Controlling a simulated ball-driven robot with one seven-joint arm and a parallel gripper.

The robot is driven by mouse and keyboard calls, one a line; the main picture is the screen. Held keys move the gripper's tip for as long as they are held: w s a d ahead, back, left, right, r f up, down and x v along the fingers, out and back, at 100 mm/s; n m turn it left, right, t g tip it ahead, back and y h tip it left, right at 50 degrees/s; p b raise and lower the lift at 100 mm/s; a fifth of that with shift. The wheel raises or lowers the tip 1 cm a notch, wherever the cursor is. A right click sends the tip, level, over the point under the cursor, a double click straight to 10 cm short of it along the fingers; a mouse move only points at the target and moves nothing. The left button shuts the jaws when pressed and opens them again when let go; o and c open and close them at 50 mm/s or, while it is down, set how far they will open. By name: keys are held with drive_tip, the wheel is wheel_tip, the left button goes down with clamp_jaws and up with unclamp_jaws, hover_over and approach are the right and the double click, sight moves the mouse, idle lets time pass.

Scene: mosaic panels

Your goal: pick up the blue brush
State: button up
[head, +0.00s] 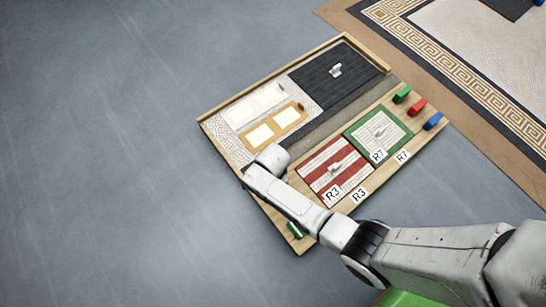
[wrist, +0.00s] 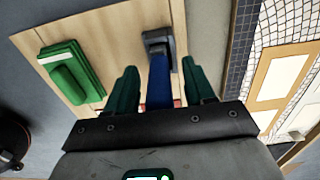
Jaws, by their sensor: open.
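In the wrist view, the blue brush (wrist: 159,82) has a blue handle and a dark grey end, and it lies over the light wooden board (wrist: 105,40). My gripper (wrist: 159,70) is open, with one dark green finger on each side of the blue handle. Gaps show between the fingers and the handle, and I cannot tell how deep the fingers reach. The near part of the handle is hidden by my gripper's dark front. In the head view, my arm covers this part of the board, and neither the brush nor my fingertips can be made out.
A green block-like piece (wrist: 70,75) lies left of my gripper. In the head view, the board holds a red striped panel (head: 330,172), a green-framed panel (head: 380,133) and a dark panel (head: 325,82). Green, red and blue blocks (head: 433,121) stand at its right end.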

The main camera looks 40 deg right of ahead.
clamp_jaws()
idle(0.5)
drive_tip(key=shift+r, duration=0.1)
